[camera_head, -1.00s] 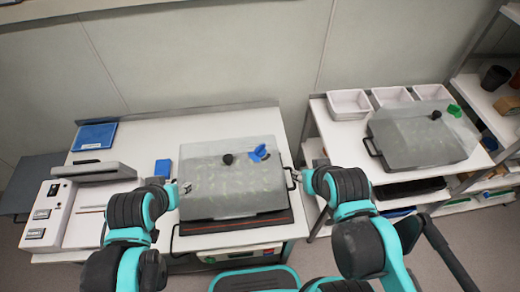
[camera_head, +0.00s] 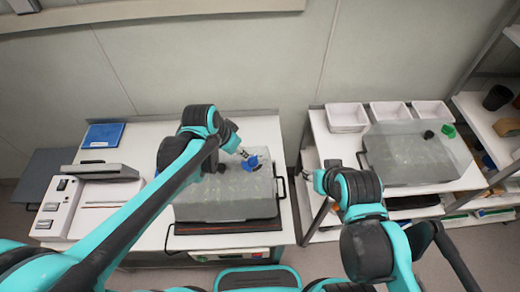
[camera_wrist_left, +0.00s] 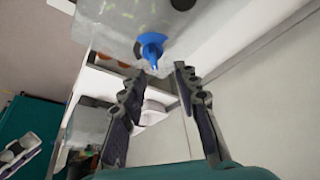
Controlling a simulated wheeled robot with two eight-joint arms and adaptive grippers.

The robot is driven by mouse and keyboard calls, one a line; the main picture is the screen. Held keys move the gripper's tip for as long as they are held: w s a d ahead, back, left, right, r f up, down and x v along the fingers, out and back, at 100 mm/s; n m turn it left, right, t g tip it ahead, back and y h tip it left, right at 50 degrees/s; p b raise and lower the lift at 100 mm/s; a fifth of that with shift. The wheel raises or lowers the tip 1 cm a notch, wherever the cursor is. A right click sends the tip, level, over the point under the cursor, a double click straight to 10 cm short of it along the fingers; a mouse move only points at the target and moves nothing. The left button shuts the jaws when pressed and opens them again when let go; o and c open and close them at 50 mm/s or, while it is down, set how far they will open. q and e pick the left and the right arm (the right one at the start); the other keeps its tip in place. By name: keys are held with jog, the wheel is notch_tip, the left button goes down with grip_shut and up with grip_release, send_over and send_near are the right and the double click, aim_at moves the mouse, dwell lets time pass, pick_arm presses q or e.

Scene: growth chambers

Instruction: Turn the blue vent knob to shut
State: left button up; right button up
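The blue vent knob (camera_head: 252,162) sits on the translucent lid (camera_head: 235,192) of the left growth chamber, near its back right. In the left wrist view the blue knob (camera_wrist_left: 151,47) lies just beyond the fingertips, its handle pointing toward the gap between them. My left gripper (camera_head: 243,153) is right beside the knob in the head view. In the left wrist view my left gripper (camera_wrist_left: 158,74) is open with nothing between its fingers; I see no clear contact. My right gripper (camera_head: 311,176) hangs between the two tables, away from the knob; its fingers are too small to read.
A second chamber (camera_head: 415,160) with a green knob (camera_head: 448,131) stands on the right table, white bins (camera_head: 347,117) behind it. A blue tray (camera_head: 103,134) and a white device (camera_head: 58,207) are on the left table. A shelf rack stands at far right.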

aim_at(253, 157)
pick_arm(q)
jog(key=shift+m, duration=0.4)
jog(key=x, duration=0.3)
jog(key=d+b+x, duration=0.1)
jog(key=x, duration=0.2)
jog(key=d+b+x, duration=0.1)
jog(key=x, duration=0.2)
jog(key=shift+w+r, duration=0.15)
jog(key=shift+r, duration=0.1)
jog(key=shift+c, duration=0.2)
grip_shut()
